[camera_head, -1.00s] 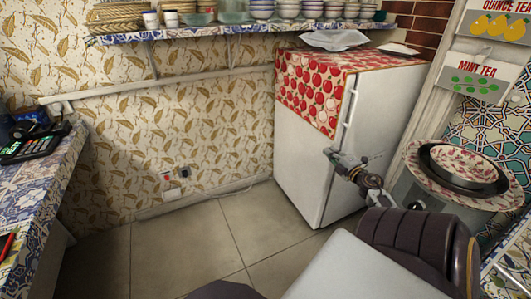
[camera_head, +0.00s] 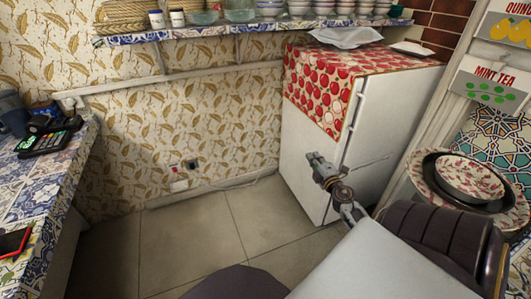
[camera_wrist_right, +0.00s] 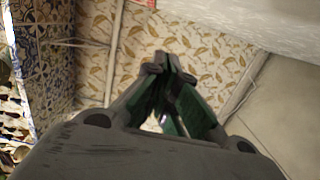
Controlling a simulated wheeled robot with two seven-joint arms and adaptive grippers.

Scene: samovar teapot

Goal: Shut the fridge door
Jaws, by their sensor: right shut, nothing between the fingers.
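The white fridge (camera_head: 390,115) stands against the wall at the right of the head view, with a red apple-patterned cloth (camera_head: 318,95) over its top and left side. A slim upright handle (camera_head: 353,115) runs along the near front edge. The door looks about flush with the body; I cannot tell whether a small gap is there. Contact cannot be judged. In the wrist view its fingertips (camera_wrist_right: 168,62) meet, with patterned wall beyond. My left gripper is not in view.
A tiled counter (camera_head: 35,190) with a black phone (camera_head: 45,143) stands at the left. A shelf (camera_head: 215,32) with bowls runs along the wall. Stacked plates and a bowl (camera_head: 470,177) are at the right. The floor (camera_head: 195,240) left of the fridge is clear.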

